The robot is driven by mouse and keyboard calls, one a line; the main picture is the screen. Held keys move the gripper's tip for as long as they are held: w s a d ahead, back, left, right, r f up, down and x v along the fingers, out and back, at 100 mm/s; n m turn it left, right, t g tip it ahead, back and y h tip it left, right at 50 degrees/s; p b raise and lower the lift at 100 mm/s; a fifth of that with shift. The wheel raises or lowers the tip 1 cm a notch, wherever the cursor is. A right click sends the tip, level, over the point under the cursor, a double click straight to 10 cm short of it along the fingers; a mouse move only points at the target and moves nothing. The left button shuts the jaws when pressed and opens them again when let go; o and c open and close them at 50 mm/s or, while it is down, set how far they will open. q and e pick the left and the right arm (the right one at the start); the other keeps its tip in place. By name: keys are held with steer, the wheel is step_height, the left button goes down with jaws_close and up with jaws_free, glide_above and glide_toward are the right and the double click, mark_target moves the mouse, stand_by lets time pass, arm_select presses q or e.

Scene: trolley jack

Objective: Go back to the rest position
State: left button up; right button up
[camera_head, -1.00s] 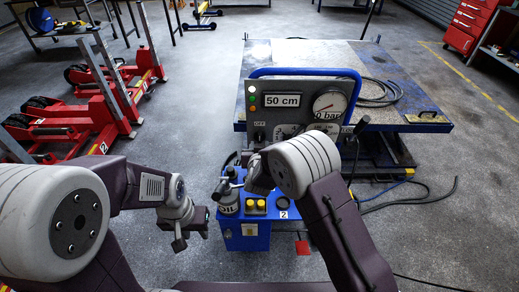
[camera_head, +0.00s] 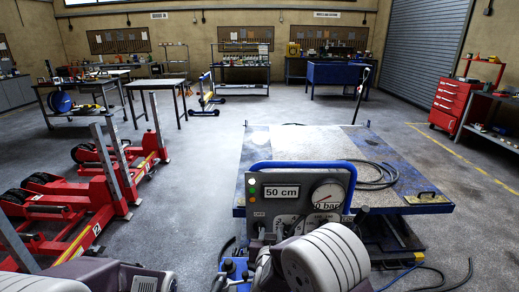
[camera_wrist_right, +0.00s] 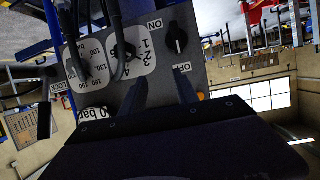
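The grey control panel (camera_head: 262,208) of the jack stands upright in the head view. It carries a "50 cm" display (camera_head: 282,191), a round gauge (camera_head: 328,195) and coloured lamps. My right arm's pale wrist is low in front of it and hides its bottom edge. In the right wrist view my right gripper (camera_wrist_right: 160,90) has its two dark fingers apart, with nothing between them. The panel (camera_wrist_right: 150,68) shows beyond the fingertips, with a black ON/OFF knob (camera_wrist_right: 176,38). I cannot tell the exact gap to the panel. My left gripper is out of view; only part of that arm shows at bottom left.
A blue-edged lift platform (camera_head: 300,150) with a coiled cable (camera_head: 378,174) lies behind the panel. Red lifting stands (camera_head: 95,195) are at left. A red tool cabinet (camera_head: 455,103) is at right. Free floor lies beyond and on both sides of the platform.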

steer(key=s+d+r+m+h+p, duration=0.15)
steer(key=d+r+p, duration=0.45)
steer(key=d+r, duration=0.75)
steer(key=s+f+g+y, duration=0.1)
steer(key=s+f+g, duration=0.2)
steer(key=s, duration=0.6)
steer(key=s+f+n+g+p, duration=0.1)
steer(key=s+f+g, duration=0.3)
steer(key=s, duration=0.4)
steer(key=s+d+f+n+g+y, duration=0.1)
steer(key=s+f+g, duration=0.3)
steer(key=s, duration=0.5)
steer(key=shift+s+g+y, duration=0.3)
steer(key=shift+g+y, duration=0.05)
steer(key=shift+g, duration=0.55)
